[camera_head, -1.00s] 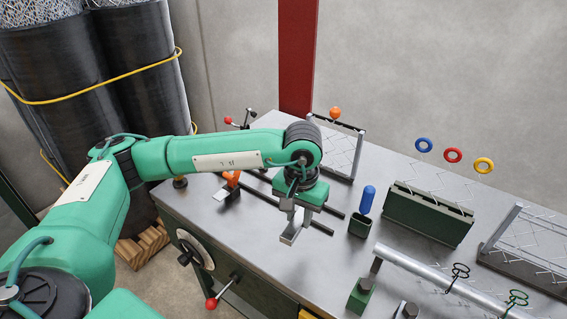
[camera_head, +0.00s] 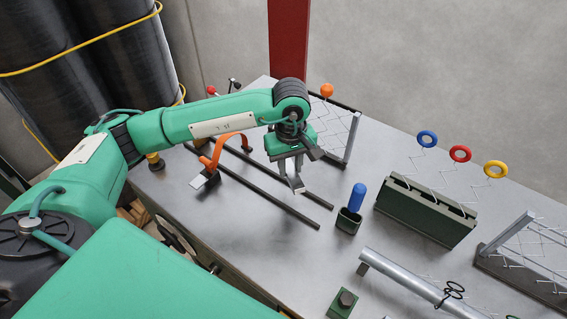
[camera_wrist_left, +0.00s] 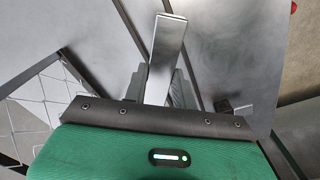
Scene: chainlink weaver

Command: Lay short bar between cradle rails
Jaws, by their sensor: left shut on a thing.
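Two dark, thin bars lie side by side along the table. I cannot make out for sure which parts are the cradle rails. My right gripper is out of view.
An orange-handled tool (camera_head: 207,180) stands at the bars' left. A mesh frame (camera_head: 350,138) stands behind the gripper.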

